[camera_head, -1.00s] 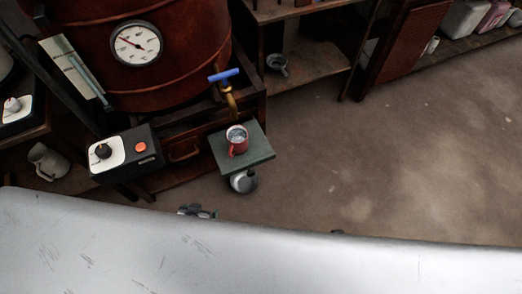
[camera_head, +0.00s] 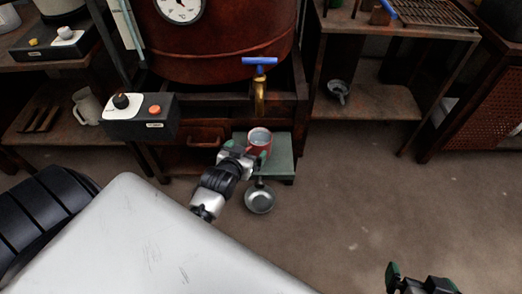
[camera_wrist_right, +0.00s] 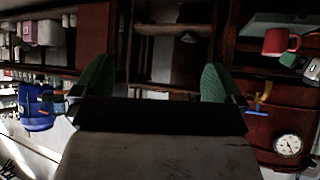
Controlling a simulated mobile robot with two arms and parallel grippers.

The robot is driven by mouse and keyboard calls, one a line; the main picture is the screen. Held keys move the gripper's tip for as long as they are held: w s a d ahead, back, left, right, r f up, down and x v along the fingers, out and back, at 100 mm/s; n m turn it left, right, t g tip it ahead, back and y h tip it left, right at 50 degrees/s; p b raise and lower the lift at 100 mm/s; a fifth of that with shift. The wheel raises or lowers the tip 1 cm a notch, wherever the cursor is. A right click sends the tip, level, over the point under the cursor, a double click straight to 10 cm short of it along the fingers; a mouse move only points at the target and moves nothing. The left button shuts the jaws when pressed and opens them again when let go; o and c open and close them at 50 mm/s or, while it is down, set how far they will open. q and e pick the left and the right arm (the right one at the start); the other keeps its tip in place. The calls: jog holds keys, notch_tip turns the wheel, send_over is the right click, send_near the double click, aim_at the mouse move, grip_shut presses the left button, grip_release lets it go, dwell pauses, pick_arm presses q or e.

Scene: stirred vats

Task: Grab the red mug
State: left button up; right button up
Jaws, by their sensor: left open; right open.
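The red mug (camera_head: 262,150) stands upright on a small grey-green stand (camera_head: 281,168) below the blue-handled tap (camera_head: 260,82). Its inside looks greyish. My left gripper (camera_head: 246,151) is open, close to the mug's near left side; its fingers overlap the mug in the picture, and I cannot tell whether they touch it. My right gripper (camera_head: 420,275) is open and empty, far from the mug at the bottom right edge. In the right wrist view, the mug (camera_wrist_right: 278,42) is at the upper right, away from the open fingers (camera_wrist_right: 156,80).
A red-brown vat (camera_head: 215,55) with a dial stands behind the tap. A black control box (camera_head: 140,117) with an orange button is left of the mug. Shelves line the back; the floor at right is clear.

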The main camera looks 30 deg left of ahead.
aim_at(251, 148)
pick_arm(q)
jog(key=shift+b+x, duration=0.55)
jog(key=shift+x, duration=1.1)
jog(key=x, duration=0.1)
jog(key=b+x, duration=0.2)
jog(key=x, duration=0.1)
jog(key=shift+d+f, duration=0.2)
jog(key=shift+d, duration=0.1)
jog(key=shift+w, duration=0.25)
pick_arm(e)
jog(key=w+a+r+t+y, duration=0.3)
jog(key=w+r+t, duration=0.2)
jog(key=r+t, duration=0.4)
jog(key=shift+r, duration=0.3)
pick_arm(q)
jog(key=c, duration=1)
jog(key=shift+c, duration=0.5)
jog(key=shift+r, duration=0.1)
